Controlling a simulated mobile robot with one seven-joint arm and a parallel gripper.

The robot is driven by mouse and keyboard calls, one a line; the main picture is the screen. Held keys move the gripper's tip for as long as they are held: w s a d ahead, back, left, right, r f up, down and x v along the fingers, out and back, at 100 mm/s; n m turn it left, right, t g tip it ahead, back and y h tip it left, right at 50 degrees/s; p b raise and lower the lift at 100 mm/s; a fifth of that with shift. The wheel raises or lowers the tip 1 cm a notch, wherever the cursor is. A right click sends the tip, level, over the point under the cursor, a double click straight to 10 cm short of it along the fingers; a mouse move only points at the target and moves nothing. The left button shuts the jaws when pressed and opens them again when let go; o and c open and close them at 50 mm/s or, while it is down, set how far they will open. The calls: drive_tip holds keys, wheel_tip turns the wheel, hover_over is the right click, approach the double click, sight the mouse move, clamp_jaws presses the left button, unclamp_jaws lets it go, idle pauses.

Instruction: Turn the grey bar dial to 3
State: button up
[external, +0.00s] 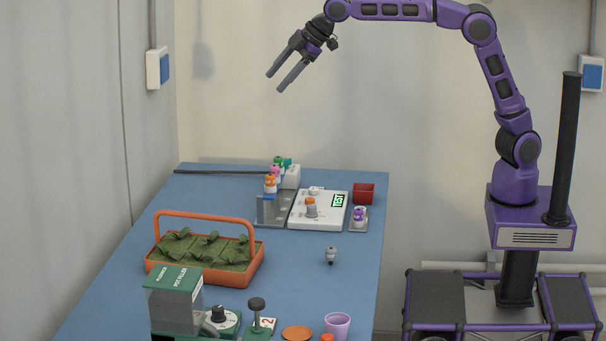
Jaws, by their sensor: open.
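A dial (219,314) sits at the front of the table, on the right side of the green pot filler (175,306). It has a pale round face with dark numerals and a dark grey knob on top. The picture is too small to tell which number it points to. My gripper (275,82) is open and empty, high above the back of the table. It is far from the dial and touches nothing.
An orange basket of green plants (205,277) stands behind the pot filler. The blue table's (300,275) middle is mostly clear.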

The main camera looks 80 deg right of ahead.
drive_tip(key=s+d+f+n+g, duration=0.25)
drive_tip(key=f+g, duration=0.25)
drive_tip(key=f, duration=0.7)
drive_tip(key=n+g, duration=0.2)
drive_tip(key=g, duration=0.1)
approach(312, 206)
drive_tip(key=shift+h, duration=0.3)
wheel_tip(312, 206, down, 9)
drive_tip(key=shift+a+r+b, duration=0.15)
drive_tip(key=shift+r+b, duration=0.05)
drive_tip(key=shift+b, duration=0.85)
clamp_jaws()
